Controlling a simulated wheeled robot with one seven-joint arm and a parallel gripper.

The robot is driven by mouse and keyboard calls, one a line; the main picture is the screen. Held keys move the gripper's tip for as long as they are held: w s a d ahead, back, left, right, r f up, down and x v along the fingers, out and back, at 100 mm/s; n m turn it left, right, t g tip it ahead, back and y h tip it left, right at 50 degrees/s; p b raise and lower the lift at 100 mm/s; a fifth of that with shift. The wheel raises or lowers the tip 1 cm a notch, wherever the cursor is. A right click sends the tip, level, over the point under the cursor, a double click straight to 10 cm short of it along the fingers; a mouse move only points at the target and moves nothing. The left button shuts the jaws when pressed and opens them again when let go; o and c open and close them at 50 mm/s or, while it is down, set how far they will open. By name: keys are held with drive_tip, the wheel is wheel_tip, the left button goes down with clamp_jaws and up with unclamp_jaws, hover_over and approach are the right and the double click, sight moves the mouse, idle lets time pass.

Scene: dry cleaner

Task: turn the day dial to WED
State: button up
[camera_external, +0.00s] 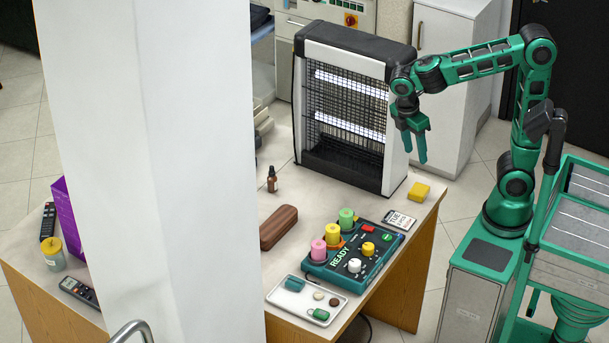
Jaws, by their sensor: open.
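A dark teal control box (340,262) marked READY lies on the table near its front right edge. It carries a yellow knob (368,247), a white knob (354,266), a red button (368,229) and a green button (387,237). Which knob is the day dial, and where it points, is too small to read. Pink (318,250), yellow (332,234) and green (346,218) cylinders stand along its left side.
A black-and-white lamp heater (345,105) stands behind the box. A yellow block (419,191) and a card (400,220) lie near the right edge. A brown case (279,227) and a white tray (285,298) of small items flank the box. A white pillar (155,170) hides the table's middle.

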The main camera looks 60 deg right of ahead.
drive_tip(key=w+a+f+n, duration=0.1)
drive_tip(key=w+a+n, duration=0.1)
drive_tip(key=a, duration=0.6)
drive_tip(key=w+a+f+n, duration=0.1)
drive_tip(key=w+a+n, duration=0.1)
drive_tip(key=a, duration=0.7)
drive_tip(key=n+t+y, duration=0.1)
drive_tip(key=n+y, duration=0.1)
drive_tip(key=n, duration=0.1)
approach(355, 265)
drive_tip(key=f, duration=0.8)
drive_tip(key=shift+s+f, duration=0.25)
drive_tip(key=c, duration=1.1)
